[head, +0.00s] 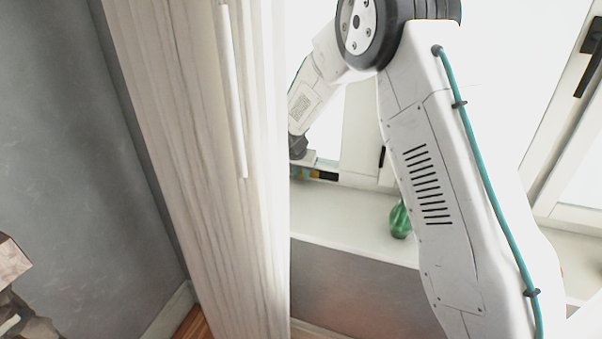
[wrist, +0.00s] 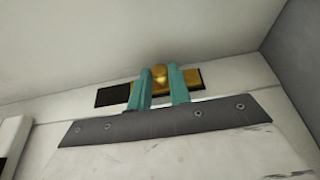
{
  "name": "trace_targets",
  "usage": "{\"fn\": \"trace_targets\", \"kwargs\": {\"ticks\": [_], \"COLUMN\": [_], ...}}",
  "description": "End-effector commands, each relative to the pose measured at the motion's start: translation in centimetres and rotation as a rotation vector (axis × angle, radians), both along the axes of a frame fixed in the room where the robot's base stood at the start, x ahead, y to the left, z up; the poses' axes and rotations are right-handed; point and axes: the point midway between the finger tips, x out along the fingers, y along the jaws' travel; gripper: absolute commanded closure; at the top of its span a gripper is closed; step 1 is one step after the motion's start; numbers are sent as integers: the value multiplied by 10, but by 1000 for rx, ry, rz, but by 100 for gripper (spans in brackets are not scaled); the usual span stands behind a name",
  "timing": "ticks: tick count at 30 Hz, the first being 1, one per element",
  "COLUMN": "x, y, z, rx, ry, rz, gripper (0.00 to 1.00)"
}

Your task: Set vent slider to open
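The vent slider shows in the wrist view as a flat strip on a pale surface, with a brass plate (wrist: 194,77), a round brass knob (wrist: 160,72) and a dark part (wrist: 112,96) at its left end. My gripper (wrist: 160,74) has its two teal fingers on either side of the knob, close against it, and appears shut on it. The fingers hide part of the plate. In the head view, my arm reaches up to the window side, and the slider and fingertips are not visible there.
A tall pale wooden panel (head: 185,150) with a white bar handle (head: 231,95) stands left of my arm. A green vase (head: 400,220) stands on the white sill (head: 350,216) beside my arm. In the wrist view, a grey wall (wrist: 295,50) meets the pale surface at right.

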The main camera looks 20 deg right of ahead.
Motion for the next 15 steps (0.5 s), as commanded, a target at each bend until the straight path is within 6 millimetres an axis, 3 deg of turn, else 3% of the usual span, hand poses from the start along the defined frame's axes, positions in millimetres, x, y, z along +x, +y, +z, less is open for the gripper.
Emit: {"fn": "trace_targets", "kwargs": {"ticks": [6,15], "x": [-2,-34], "y": [-3,-46], "z": [0,0], "rx": [0,0], "ry": [0,1], "rz": [-1,-2], "gripper": [100,100]}}
